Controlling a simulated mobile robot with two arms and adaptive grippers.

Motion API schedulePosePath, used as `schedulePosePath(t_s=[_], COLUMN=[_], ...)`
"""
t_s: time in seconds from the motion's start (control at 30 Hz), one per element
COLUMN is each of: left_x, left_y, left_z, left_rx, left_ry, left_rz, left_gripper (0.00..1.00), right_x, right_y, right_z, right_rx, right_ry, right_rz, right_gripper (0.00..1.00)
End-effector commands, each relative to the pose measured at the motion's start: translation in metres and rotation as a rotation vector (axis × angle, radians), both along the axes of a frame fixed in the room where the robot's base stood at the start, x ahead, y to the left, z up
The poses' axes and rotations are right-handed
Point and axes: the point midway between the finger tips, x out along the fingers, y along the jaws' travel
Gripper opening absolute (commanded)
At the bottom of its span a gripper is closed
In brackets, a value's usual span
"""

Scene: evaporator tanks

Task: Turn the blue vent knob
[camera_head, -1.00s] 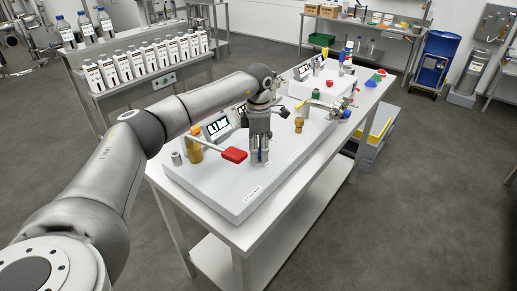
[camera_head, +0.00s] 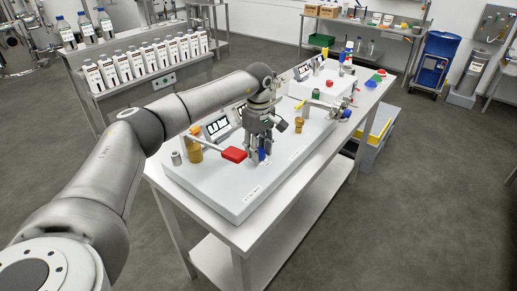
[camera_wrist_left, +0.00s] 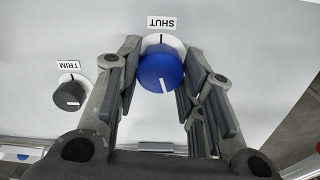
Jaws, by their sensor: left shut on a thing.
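The blue vent knob (camera_wrist_left: 160,72) is round, on a white disc, under an upside-down SHUT label (camera_wrist_left: 161,23) in the left wrist view. A white mark on it points towards the bottom of the picture, slightly right. My left gripper (camera_wrist_left: 162,58) has one finger on each side of the knob and is shut on it. In the head view, the gripper (camera_head: 258,156) points down at the panel (camera_head: 215,190), with a bit of the blue knob (camera_head: 263,155) showing between its fingers. My right gripper is not in view.
A dark TRIM knob (camera_wrist_left: 70,94) sits left of the blue knob in the wrist view. In the head view, a red lever handle (camera_head: 234,154) is close left of my gripper. A brass fitting (camera_head: 298,125) stands to the right. The panel's front is clear.

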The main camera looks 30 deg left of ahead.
Motion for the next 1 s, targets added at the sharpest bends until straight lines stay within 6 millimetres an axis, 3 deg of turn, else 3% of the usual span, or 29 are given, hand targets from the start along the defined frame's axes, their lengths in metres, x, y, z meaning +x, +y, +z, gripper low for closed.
schedulePosePath(t_s=[0.4, 1.0], left_x=[0.0013, 0.0014], left_y=[0.0005, 0.0007], left_z=[0.0018, 0.0020], left_rx=[0.001, 0.001], left_ry=[-0.005, -0.005], left_rz=[-0.247, -0.306], left_gripper=[0.12, 0.12], right_x=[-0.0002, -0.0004], right_y=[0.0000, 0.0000], right_z=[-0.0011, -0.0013], right_rx=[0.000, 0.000], right_ry=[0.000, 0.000], right_rz=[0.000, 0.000], right_gripper=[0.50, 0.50])
